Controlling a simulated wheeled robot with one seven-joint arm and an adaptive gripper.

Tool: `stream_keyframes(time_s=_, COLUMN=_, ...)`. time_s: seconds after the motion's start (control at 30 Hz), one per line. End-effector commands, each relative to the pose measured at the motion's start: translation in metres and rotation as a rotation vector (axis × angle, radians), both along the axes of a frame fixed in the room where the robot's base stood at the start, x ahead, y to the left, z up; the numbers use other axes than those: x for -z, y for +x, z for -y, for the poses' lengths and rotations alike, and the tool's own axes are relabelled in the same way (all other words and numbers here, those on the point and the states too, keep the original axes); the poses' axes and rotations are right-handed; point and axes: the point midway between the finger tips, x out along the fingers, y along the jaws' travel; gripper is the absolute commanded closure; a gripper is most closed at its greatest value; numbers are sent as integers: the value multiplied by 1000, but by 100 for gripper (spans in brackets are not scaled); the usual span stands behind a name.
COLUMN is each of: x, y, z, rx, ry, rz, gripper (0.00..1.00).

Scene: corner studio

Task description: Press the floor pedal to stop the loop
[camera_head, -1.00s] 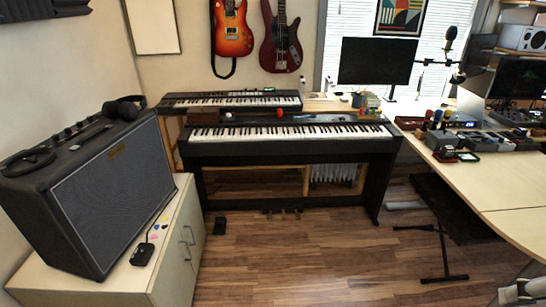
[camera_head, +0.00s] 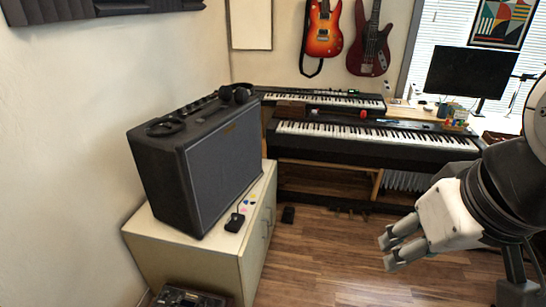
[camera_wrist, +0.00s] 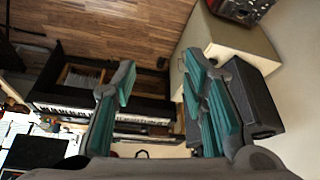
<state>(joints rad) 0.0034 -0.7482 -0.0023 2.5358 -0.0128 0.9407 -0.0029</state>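A small black pedal-like box (camera_head: 288,214) lies on the wood floor between the cabinet and the digital piano. A small dark shape in the wrist view (camera_wrist: 161,62) looks like the same box. Another small black box (camera_head: 234,222) with a cable sits on the cabinet top. A dark device with knobs (camera_head: 185,296) is cut off at the bottom edge; it shows red in the wrist view (camera_wrist: 240,9). Which one controls the loop I cannot tell. My gripper (camera_head: 388,251) is open and empty, held in the air at the right, away from them all.
The cabinet (camera_head: 185,252) carries a large black amplifier (camera_head: 215,165) with headphones on it. The digital piano (camera_head: 375,145) stands behind, with pedals (camera_head: 348,211) below. Open wood floor (camera_head: 325,265) lies between the cabinet and my arm.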

Motion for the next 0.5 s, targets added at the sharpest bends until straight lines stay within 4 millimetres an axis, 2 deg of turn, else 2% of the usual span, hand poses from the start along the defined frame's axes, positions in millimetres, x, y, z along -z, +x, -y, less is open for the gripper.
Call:
stream_keyframes(time_s=0.2, x=0, y=0, z=0, rx=0, ry=0, rz=0, gripper=60)
stream_keyframes(time_s=0.37, x=0, y=0, z=0, rx=0, ry=0, rz=0, gripper=96)
stream_keyframes(time_s=0.4, x=0, y=0, z=0, rx=0, ry=0, rz=0, gripper=100)
stream_keyframes(time_s=0.5, x=0, y=0, z=0, rx=0, ry=0, rz=0, gripper=100)
